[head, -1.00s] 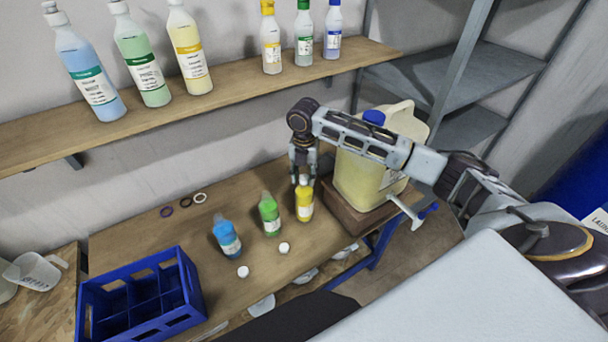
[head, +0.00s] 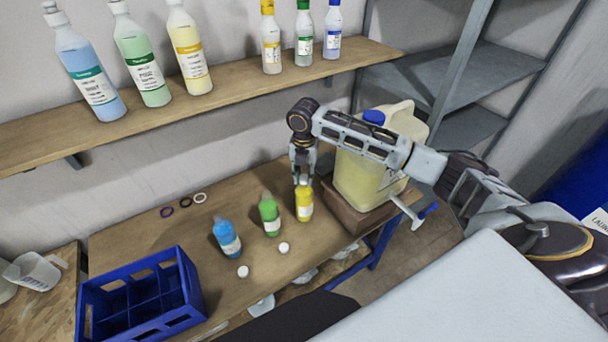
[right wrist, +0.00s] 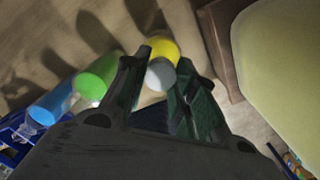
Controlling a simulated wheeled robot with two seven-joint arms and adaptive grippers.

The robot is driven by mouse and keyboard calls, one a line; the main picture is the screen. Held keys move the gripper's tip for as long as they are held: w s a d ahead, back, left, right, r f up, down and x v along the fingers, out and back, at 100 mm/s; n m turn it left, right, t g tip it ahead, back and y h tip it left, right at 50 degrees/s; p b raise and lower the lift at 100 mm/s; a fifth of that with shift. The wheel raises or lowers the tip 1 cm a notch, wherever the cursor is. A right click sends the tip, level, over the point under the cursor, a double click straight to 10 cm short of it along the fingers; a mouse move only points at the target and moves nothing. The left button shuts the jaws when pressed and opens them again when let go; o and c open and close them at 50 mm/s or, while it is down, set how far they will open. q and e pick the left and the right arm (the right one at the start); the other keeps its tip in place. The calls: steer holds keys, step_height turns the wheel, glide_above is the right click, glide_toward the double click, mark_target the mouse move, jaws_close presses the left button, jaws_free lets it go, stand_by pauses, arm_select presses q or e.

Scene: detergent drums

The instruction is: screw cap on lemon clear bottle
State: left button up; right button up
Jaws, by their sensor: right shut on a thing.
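The lemon bottle (head: 304,205) is a small yellow bottle with a white label. It stands upright on the wooden table, the rightmost of three small bottles. My right gripper (head: 303,179) points down directly above it. In the right wrist view my right gripper (right wrist: 160,100) is shut on a white cap (right wrist: 160,74), which lies over the top of the yellow bottle (right wrist: 163,48). The fingers hide the bottle's neck, so I cannot tell whether the cap touches the thread. My left gripper is not in view.
A green bottle (head: 269,216) and a blue bottle (head: 227,238) stand to the left. Two loose white caps (head: 284,248) (head: 243,271) lie in front. A blue crate (head: 140,299) is at lower left. A large yellowish jug (head: 362,180) on a block stands close right.

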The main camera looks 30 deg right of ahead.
steer(key=shift+f+m, duration=0.15)
steer(key=shift+m, duration=0.15)
steer(key=shift+s+m, duration=0.1)
steer(key=shift+m, duration=2.5)
steer(key=shift+f, duration=0.1)
steer(key=shift+m, duration=2.8)
steer(key=shift+m, duration=0.3)
steer(key=shift+m, duration=2.6)
